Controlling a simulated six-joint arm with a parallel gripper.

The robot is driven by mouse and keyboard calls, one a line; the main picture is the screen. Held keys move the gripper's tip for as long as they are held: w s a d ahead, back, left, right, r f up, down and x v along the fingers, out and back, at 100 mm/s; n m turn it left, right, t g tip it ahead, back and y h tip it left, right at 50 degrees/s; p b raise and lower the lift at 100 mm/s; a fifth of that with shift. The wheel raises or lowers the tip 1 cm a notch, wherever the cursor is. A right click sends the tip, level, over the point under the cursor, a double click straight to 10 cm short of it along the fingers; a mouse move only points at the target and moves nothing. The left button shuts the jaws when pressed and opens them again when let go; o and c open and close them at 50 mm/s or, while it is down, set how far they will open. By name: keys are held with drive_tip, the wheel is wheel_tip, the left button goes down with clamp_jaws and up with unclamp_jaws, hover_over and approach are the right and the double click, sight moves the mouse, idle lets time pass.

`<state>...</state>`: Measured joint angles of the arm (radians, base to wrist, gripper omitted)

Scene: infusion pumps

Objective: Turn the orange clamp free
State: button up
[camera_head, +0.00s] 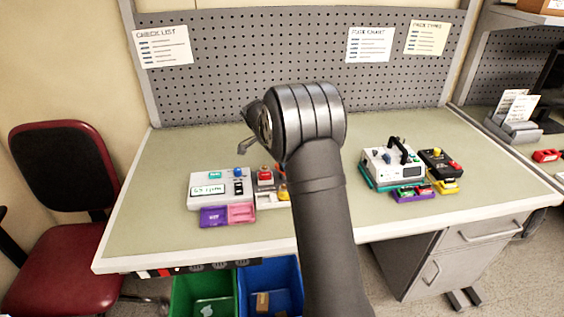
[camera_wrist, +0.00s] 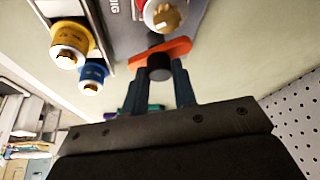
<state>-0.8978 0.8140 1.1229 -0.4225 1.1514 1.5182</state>
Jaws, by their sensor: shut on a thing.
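The orange clamp (camera_wrist: 178,50) shows in the wrist view as a flat bar with a dark round knob (camera_wrist: 159,67) at its middle. It lies across the picture, slightly tilted, against the face of a grey device (camera_wrist: 120,30). My gripper (camera_wrist: 157,72) reaches up to it, with one dark finger on each side of the knob, shut on the clamp. The exact contact is partly hidden by the fingers. In the head view a bit of orange (camera_head: 282,190) shows at the edge of my arm, which hides the rest of the clamp.
Yellow (camera_wrist: 70,42) and blue (camera_wrist: 92,74) knobs sit close left of the clamp in the wrist view. A white pump (camera_head: 220,188) stands left of my arm, another device (camera_head: 392,166) right. Green (camera_head: 204,295) and blue bins stand below the table's front edge.

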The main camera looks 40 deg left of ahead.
drive_tip(key=m+h, duration=0.1)
drive_tip(key=m, duration=0.2)
drive_tip(key=m+g, duration=0.1)
drive_tip(key=m, duration=0.1)
drive_tip(key=shift+w+a+m+g+h, duration=0.1)
drive_tip(key=shift+a+m+g+h, duration=0.05)
drive_tip(key=shift+m+g+h, duration=0.2)
drive_tip(key=shift+m, duration=0.25)
drive_tip(key=o, duration=1)
drive_tip(key=v, duration=1.7)
drive_tip(key=shift+r, duration=0.2)
drive_tip(key=x, duration=1.7)
drive_tip(key=shift+f, duration=0.25)
